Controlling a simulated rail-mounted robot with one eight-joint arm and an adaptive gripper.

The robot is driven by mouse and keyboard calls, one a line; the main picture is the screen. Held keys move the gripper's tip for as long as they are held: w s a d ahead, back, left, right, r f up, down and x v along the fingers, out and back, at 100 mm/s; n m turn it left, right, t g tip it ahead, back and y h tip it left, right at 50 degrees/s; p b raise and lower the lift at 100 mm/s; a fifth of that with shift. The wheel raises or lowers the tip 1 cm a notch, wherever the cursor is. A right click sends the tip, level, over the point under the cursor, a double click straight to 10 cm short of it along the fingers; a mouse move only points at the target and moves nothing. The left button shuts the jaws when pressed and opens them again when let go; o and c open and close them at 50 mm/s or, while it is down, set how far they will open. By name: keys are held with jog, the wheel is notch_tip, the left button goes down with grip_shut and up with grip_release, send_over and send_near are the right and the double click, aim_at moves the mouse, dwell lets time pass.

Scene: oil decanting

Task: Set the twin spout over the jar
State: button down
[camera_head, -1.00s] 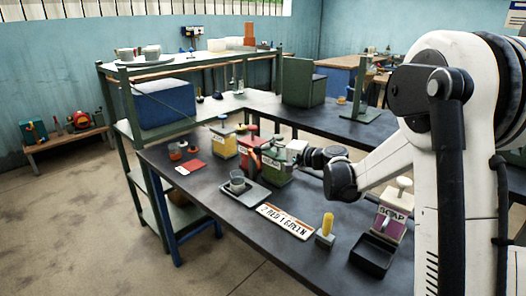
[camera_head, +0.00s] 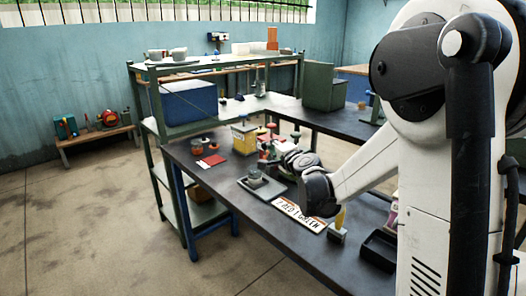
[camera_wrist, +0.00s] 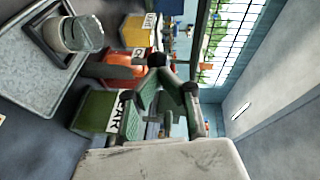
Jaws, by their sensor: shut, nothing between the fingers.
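The jar (camera_head: 255,175) is a small clear vessel standing upright on a grey plate (camera_head: 270,193) on the bench. The jar also shows at top left in the wrist view (camera_wrist: 80,33). My gripper (camera_head: 284,158) is shut and empty, low beside the dispensers and to the right of the jar. In the wrist view a green can (camera_wrist: 96,112), a red can (camera_wrist: 95,68) and a yellow can (camera_wrist: 135,32) stand in a row. Green forked parts with dark round ends (camera_wrist: 165,95) show beside the green can; I cannot tell spout from fingers there.
A lettered plate (camera_head: 298,214), a yellow-handled tool in a holder (camera_head: 339,225) and a black tray (camera_head: 380,250) lie along the bench front. A red card (camera_head: 211,160) lies at the left. A shelf with a blue box (camera_head: 188,103) stands behind.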

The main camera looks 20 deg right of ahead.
jog(key=shift+w+a+b, duration=0.2)
jog(key=shift+w+a, duration=0.05)
jog(key=shift+a, duration=0.4)
jog(key=shift+w+a+b, duration=0.2)
jog(key=shift+a, duration=0.45)
jog(key=shift+w+a, duration=0.6)
jog(key=shift+a, duration=0.25)
jog(key=s+a+r, duration=0.2)
jog(key=s+a, duration=0.1)
jog(key=s, duration=0.9)
jog(key=shift+s+a+p, duration=0.15)
jog(key=shift+s+p, duration=0.1)
jog(key=shift+p, duration=0.2)
